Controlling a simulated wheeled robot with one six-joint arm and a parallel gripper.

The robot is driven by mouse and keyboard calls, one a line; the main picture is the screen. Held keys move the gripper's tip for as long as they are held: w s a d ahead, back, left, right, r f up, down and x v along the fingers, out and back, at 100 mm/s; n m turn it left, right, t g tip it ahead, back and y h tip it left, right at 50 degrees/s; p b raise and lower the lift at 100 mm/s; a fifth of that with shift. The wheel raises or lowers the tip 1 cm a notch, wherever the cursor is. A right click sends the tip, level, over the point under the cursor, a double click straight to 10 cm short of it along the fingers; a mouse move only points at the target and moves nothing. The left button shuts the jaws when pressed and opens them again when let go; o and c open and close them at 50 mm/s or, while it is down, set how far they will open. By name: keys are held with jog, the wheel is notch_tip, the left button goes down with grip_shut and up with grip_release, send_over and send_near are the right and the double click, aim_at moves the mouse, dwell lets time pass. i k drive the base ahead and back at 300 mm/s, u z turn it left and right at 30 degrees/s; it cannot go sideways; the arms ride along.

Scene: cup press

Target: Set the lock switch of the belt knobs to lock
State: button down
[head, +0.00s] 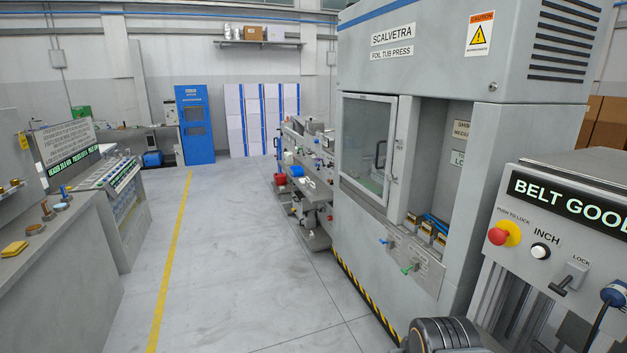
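The lock switch (574,273) is on the sloped grey front of the belt panel (540,272) at the right edge of the head view. It is a small grey block under the word LOCK, with a dark lever (560,289) pointing down and to the left. I cannot tell from this which setting it is in. No belt knobs can be made out for certain; the panel runs off the right edge. My gripper is not in view; a dark ribbed round part at the bottom seems to belong to my arm.
Left of the switch are a red push-to-lock button (498,236) on yellow and a white INCH button (540,251). A blue and black device (613,293) with a cable hangs to its right. The foil tub press (480,130) stands beyond. The floor (240,260) to the left is clear.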

aim_at(558, 289)
jog(key=u, duration=0.05)
jog(key=k, duration=0.95)
jog(key=u, duration=0.9)
jog(key=i, duration=0.65)
jog(key=z, duration=2.2)
jog(key=i, duration=0.5)
jog(key=z, duration=0.05)
